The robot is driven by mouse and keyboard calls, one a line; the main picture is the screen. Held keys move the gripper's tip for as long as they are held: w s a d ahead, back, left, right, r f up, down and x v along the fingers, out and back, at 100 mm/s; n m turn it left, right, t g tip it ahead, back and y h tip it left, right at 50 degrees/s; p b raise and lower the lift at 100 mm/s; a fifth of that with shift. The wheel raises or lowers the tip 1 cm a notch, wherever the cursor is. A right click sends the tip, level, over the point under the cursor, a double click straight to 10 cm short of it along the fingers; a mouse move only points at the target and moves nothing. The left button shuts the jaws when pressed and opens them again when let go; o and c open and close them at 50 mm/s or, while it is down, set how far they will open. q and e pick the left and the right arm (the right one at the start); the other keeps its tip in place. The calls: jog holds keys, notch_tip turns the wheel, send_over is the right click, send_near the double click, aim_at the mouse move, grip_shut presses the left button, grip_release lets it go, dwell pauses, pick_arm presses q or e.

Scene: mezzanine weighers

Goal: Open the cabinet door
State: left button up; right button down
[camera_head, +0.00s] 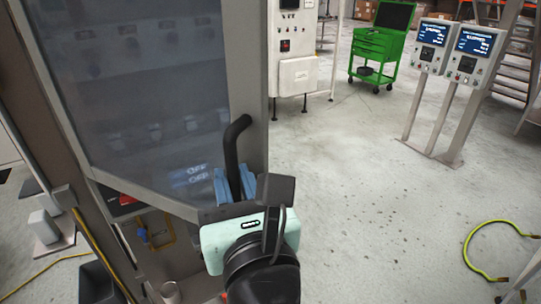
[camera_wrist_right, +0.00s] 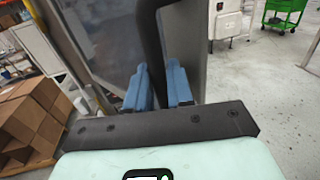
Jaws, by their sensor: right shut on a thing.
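The cabinet door (camera_head: 150,90) is a large dark glass panel in a grey frame, and it stands at an angle out from the cabinet's brown post (camera_head: 55,120). A black curved bar handle (camera_head: 231,150) is fixed near the door's right edge. My right gripper (camera_head: 235,184) is at the lower part of the handle, its blue fingers on either side of the bar and shut on it. In the right wrist view the handle (camera_wrist_right: 152,45) runs down between the two blue fingers (camera_wrist_right: 160,88). My left gripper is not in view.
Open concrete floor (camera_head: 350,160) lies right of the door. A grey control cabinet (camera_head: 295,45) and a green tool cart (camera_head: 380,45) stand behind. Two screen pedestals (camera_head: 470,65) stand at the right, with a yellow-green hose (camera_head: 470,245) on the floor. Cardboard boxes (camera_wrist_right: 30,120) show in the wrist view.

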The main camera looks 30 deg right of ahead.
jog(key=s+a, duration=0.3)
jog(key=a, duration=0.3)
jog(key=shift+s+a, duration=0.3)
jog(key=shift+a, duration=0.1)
jog(key=c, duration=1.2)
grip_release()
jog(key=shift+o, duration=0.2)
jog(key=shift+w, duration=0.15)
